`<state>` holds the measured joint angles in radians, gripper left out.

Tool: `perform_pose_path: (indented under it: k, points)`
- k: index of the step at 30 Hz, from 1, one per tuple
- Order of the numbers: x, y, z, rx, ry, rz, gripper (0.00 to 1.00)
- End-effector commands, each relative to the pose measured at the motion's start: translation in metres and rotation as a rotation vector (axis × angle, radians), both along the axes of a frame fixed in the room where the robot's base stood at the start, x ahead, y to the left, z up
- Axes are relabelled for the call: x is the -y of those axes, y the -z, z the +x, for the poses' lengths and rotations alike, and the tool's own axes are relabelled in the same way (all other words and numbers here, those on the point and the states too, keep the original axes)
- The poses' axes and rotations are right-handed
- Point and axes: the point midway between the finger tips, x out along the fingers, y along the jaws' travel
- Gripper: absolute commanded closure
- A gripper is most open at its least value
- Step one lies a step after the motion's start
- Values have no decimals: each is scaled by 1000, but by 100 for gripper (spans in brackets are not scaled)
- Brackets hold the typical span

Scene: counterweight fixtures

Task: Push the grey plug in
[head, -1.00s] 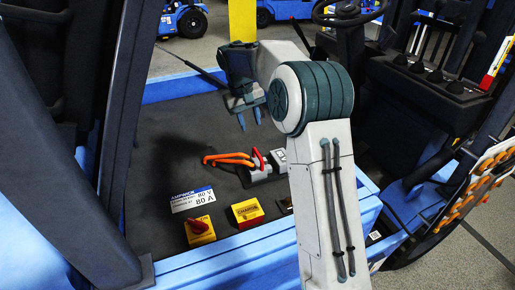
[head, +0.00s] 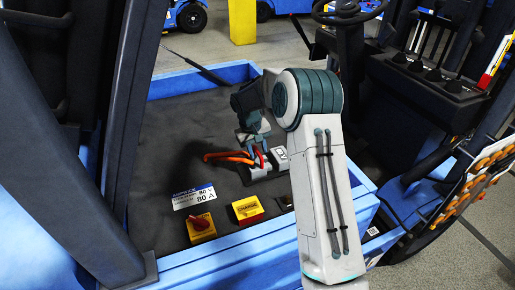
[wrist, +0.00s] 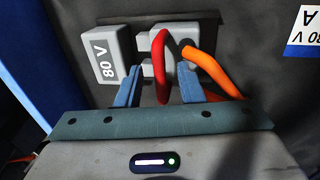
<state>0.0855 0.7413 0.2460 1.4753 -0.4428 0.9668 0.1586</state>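The grey plug (wrist: 188,75) shows in the wrist view with a red handle (wrist: 160,65) and orange cables (wrist: 212,70). To its left is the grey socket block (wrist: 102,52) marked 80 V, with a narrow gap seen between the two. In the head view the plug (head: 259,171) lies on the dark floor of the truck, beside the socket (head: 281,154). My gripper (wrist: 160,72) is open. Its two blue fingers stand on either side of the red handle. Whether they touch it I cannot tell. In the head view the gripper (head: 252,142) partly hides the handle.
A white 80 V / 80 A label (head: 194,197), a yellow box with a red knob (head: 201,228) and a yellow box marked CHARGE (head: 247,211) are nearer the front blue edge. A dark pillar (head: 133,110) rises at left. The dark floor left of the cables is clear.

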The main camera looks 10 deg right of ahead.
Motion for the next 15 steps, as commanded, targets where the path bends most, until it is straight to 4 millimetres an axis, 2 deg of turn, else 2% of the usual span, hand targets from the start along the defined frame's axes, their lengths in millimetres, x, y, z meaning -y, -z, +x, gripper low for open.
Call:
perform_pose_path:
  k: [7,9,11,15]
  points:
    - [0,1,0,-1,0,0,66]
    - [0,1,0,-1,0,0,85]
    - [0,1,0,-1,0,0,100]
    - [1,1,0,-1,0,0,100]
